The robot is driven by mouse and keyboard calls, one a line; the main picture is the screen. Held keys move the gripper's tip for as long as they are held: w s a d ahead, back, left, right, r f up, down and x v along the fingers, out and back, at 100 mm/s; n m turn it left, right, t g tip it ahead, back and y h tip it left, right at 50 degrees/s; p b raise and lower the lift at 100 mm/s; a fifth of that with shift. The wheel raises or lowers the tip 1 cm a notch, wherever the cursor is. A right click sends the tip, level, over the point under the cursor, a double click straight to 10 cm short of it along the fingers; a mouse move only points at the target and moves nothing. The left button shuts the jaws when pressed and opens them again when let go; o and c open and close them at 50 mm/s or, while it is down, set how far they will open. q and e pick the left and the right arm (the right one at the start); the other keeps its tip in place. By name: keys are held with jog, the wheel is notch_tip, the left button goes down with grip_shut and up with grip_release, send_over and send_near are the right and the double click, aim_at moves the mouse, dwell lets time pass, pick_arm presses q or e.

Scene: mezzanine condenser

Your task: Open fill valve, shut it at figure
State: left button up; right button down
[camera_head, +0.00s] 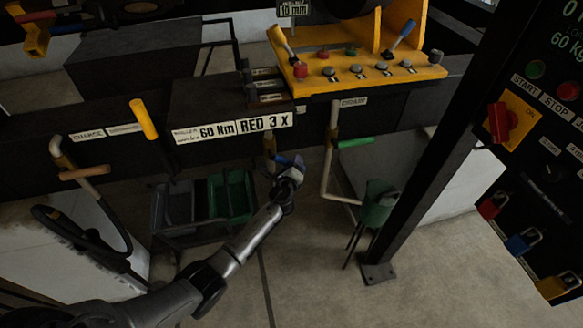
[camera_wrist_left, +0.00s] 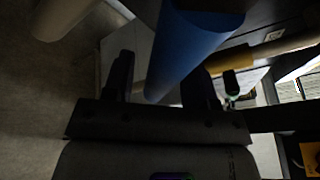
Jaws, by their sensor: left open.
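A valve with a blue lever handle (camera_head: 287,160) sits on a pipe below the dark ledge in the head view; I take it as the fill valve. In the left wrist view the blue handle (camera_wrist_left: 190,50) is large and comes down from the top toward the space between my fingers. My left gripper (camera_head: 292,172) is open at the handle and partly covers it; its two dark fingers also show in the wrist view (camera_wrist_left: 162,85). I cannot tell whether they touch the handle. A display (camera_head: 568,38) at the upper right reads 60 kg, with its upper figure cut off.
A green-handled valve (camera_head: 355,142) labelled DRAIN is right of the gripper. A wooden-handled charge valve (camera_head: 84,172) and a yellow lever (camera_head: 143,118) are on the left. A dark post (camera_head: 425,150) and switch panel (camera_head: 530,150) bound the right.

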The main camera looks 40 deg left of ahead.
pick_arm(q)
jog(key=shift+s+d+r, duration=0.15)
jog(key=shift+s+d, duration=0.15)
jog(key=shift+s, duration=0.2)
jog(key=p+v, duration=0.2)
jog(key=v, duration=1)
jog(key=shift+s+d+p, duration=0.15)
jog(key=shift+s+p, duration=0.1)
jog(key=shift+p, duration=0.05)
dwell(6.0)
